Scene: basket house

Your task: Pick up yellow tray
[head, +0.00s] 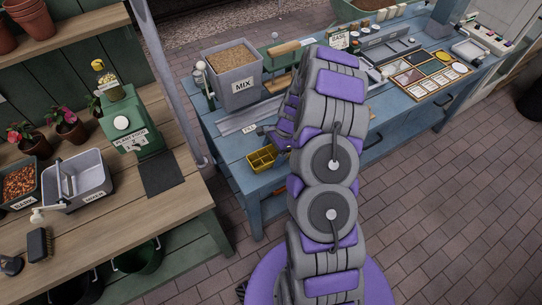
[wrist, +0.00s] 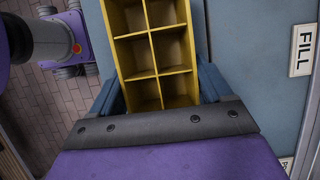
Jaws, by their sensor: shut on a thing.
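The yellow tray (head: 257,169) is a small box with several square compartments. In the head view it is at the front edge of the blue bench, left of my arm. In the wrist view the tray (wrist: 160,72) fills the top middle, and its visible compartments look empty. My gripper (wrist: 160,92) has its dark blue fingers on either side of the tray's near end, shut on it. The near end is partly hidden by the purple gripper body. I cannot tell whether the tray is touching the bench.
The blue bench (head: 230,165) carries a grey MIX bin (head: 236,80) behind the tray and a tray of square pieces (head: 427,75) to the right. A FILL label (wrist: 304,50) is right of the tray. A wooden bench (head: 190,205) stands left.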

